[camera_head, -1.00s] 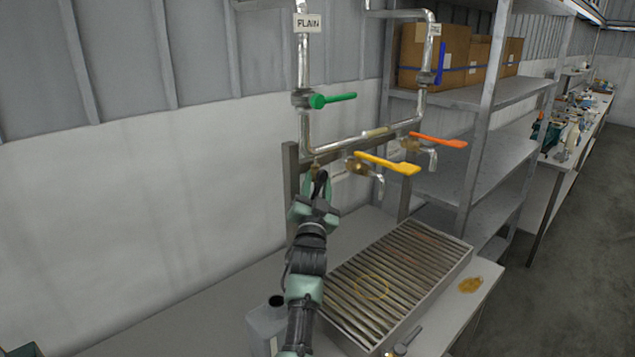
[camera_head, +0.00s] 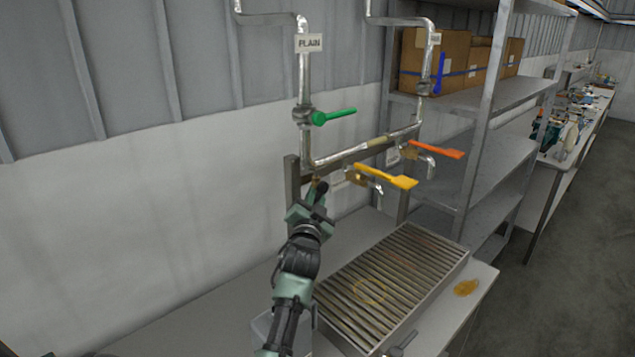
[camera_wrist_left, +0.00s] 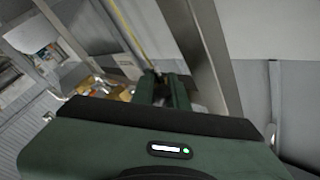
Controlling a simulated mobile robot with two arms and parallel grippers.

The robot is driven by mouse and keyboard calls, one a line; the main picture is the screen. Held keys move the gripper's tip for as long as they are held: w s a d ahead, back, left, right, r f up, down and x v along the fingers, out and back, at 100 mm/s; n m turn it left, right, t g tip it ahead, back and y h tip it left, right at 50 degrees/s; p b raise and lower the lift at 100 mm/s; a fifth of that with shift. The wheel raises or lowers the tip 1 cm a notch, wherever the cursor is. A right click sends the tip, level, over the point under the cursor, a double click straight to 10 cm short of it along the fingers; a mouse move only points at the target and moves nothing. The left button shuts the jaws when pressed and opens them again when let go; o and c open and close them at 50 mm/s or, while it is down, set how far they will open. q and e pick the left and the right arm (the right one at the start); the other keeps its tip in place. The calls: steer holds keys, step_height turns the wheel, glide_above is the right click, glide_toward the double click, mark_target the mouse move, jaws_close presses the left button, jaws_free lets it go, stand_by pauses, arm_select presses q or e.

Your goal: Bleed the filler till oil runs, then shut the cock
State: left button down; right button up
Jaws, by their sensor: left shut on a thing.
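The pipe tagged PLAIN (camera_head: 304,80) comes down the wall. It has a green lever (camera_head: 334,116) on it and an elbow at its foot. My left gripper (camera_head: 318,190) is just below that elbow, shut on a small brass-coloured fitting that its jaws mostly hide. In the left wrist view the jaws (camera_wrist_left: 168,92) are close together, and the thing between them is too dark to make out. A yellow lever (camera_head: 386,177) and an orange lever (camera_head: 437,150) sit on brass cocks with downturned spouts to the right. I see no oil running. My right gripper is out of view.
A slatted drip tray (camera_head: 440,255) lies on the bench below the spouts, with a yellowish stain on its slats. A brown puddle (camera_head: 466,287) is beside it. A pale container (camera_head: 262,328) stands behind my left forearm. Shelving (camera_head: 485,150) with cartons rises at right.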

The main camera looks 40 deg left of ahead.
arm_select(q)
steer(key=m+g+h, duration=0.1)
steer(key=g, duration=0.1)
steer(key=s+m+g+h, duration=0.1)
steer(key=m+g, duration=0.1)
steer(key=r+m+g, duration=0.1)
steer(key=shift+s+r+m+g+h+p, duration=0.1)
steer(key=shift+s+m+g+h+p, duration=0.1)
steer(key=shift+m+g+h+p, duration=0.15)
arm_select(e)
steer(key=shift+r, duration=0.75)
arm_select(q)
steer(key=c, duration=1.4)
jaws_free()
